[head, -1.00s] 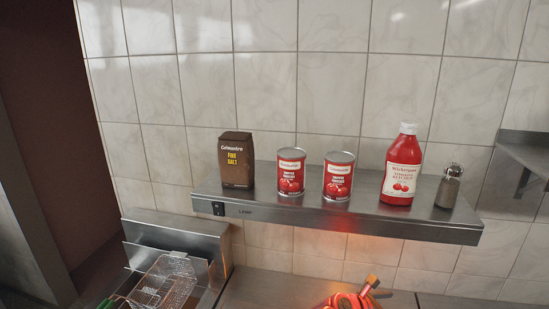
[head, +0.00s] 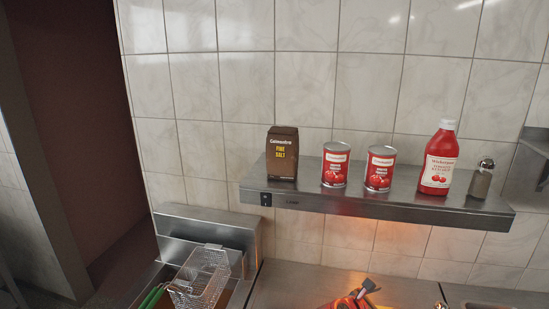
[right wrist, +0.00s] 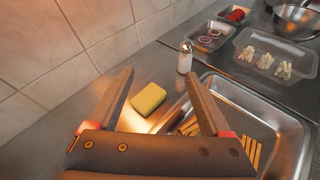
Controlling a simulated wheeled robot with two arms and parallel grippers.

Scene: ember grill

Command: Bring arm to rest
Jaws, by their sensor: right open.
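My right gripper (right wrist: 160,75) shows in the right wrist view with its two dark fingers spread apart. It is open, and nothing is held between the fingers. A yellow sponge (right wrist: 148,99) lies on the steel counter beyond and between the fingers. A red-lit shape at the bottom edge of the head view is cut off, and I cannot tell clearly what it is. My left gripper is not in either view.
A metal tray (right wrist: 292,137) with brown sticks lies right of the fingers, near a shaker (right wrist: 185,58). A clear tray (right wrist: 245,48) is further back. In the head view, a wall shelf (head: 400,205) holds cans and bottles above the counter; a fryer basket (head: 203,277) stands left.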

